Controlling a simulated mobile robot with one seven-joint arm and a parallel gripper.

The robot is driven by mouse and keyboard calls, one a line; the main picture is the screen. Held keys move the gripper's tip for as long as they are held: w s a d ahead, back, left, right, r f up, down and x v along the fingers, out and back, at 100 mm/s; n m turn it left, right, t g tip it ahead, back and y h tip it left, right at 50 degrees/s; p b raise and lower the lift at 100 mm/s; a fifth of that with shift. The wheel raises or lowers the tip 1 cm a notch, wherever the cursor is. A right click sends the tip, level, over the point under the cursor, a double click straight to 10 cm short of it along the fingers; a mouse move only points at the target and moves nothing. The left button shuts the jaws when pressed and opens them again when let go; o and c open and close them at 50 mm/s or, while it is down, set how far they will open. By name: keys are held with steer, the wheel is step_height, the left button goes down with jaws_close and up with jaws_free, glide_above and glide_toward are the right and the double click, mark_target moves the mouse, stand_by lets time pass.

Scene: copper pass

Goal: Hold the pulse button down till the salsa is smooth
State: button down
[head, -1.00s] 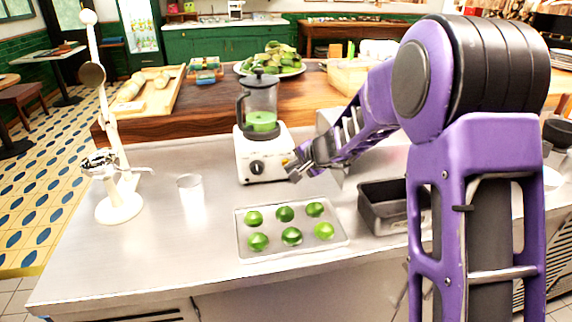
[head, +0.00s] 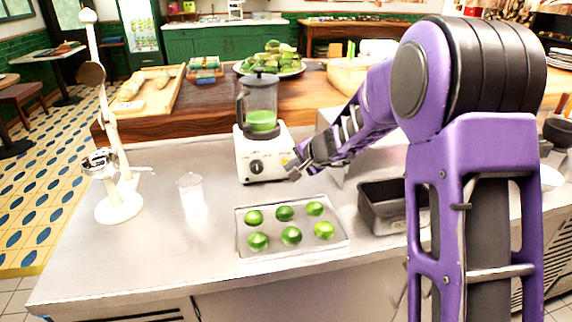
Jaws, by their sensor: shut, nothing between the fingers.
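A white blender base (head: 264,163) stands on the steel counter, with a dark dial on its front. Its clear jug (head: 261,95) sits upright on top with a dark lid, and holds green salsa (head: 261,121) in its lower part. Whether the salsa is smooth is too small to tell. My gripper (head: 292,170) is shut and empty, its tips at the right side of the blender's front. The pulse button is too small or hidden behind the fingertips, so I cannot tell whether they press it.
A tray (head: 242,243) with several green tomatillos or limes lies in front of the blender. A dark loaf pan (head: 391,222) stands to the right. A clear glass (head: 191,190) and a white lever press (head: 119,205) stand left. Counter between glass and tray is clear.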

steer(key=shift+s+d+b, duration=0.2)
steer(key=shift+s+b, duration=0.3)
steer(key=shift+s, duration=0.25)
steer(key=s+b, duration=0.1)
steer(key=s+d+b, duration=0.1)
steer(key=s, duration=0.1)
steer(key=shift+s+f+b, duration=0.1)
steer(key=shift+s+b, duration=0.15)
steer(key=shift+b, duration=0.15)
steer(key=shift+s+d, duration=0.2)
steer(key=shift+s, duration=0.45)
